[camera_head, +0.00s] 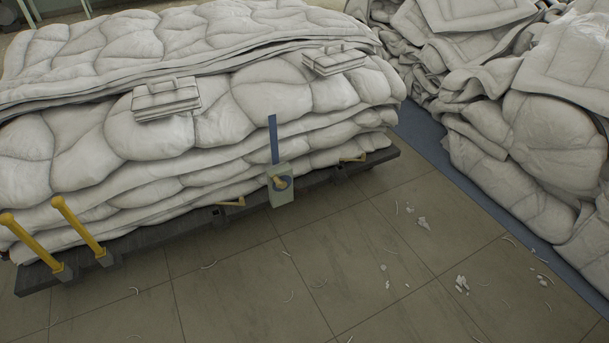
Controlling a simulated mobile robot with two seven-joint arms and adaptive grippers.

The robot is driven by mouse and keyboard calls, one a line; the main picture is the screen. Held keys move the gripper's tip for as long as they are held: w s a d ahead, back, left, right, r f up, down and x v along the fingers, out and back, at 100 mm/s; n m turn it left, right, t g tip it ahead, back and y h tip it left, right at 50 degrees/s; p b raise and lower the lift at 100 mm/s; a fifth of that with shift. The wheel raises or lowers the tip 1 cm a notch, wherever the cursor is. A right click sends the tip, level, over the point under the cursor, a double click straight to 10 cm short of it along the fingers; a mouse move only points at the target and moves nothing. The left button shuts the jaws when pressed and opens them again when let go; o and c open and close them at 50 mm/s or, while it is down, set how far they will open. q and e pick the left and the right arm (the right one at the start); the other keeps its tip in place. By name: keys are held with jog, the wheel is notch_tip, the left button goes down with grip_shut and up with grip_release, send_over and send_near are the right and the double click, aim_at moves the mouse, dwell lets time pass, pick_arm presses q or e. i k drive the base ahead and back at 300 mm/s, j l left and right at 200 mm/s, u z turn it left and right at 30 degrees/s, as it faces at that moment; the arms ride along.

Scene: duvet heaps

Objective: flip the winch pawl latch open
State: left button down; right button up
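A small pale winch box (281,190) is fixed to the near edge of a dark flat platform (323,176) loaded with stacked white duvets. A blue strap (274,140) stands up from the winch against the duvets. A blue round part with a yellow-tan piece (280,182) shows on the winch's front. The piece may be the pawl latch, but it is too small to tell its position. Neither of my grippers shows in the head view.
White duvets (255,92) bulge above the platform. More duvets (553,125) heap at right on a blue strip (470,180). The tiled floor (240,290) in front is open, with white scraps (462,284).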

aim_at(302, 190)
jog(key=i+l+u, duration=0.15)
jog(key=i+l, duration=0.35)
jog(key=i, duration=0.3)
jog(key=i+l+u, duration=0.1)
jog(key=i+l, duration=0.45)
jog(key=i, duration=0.25)
jog(key=i+l+u, duration=0.15)
jog(key=i+l, duration=0.5)
jog(key=i, duration=0.15)
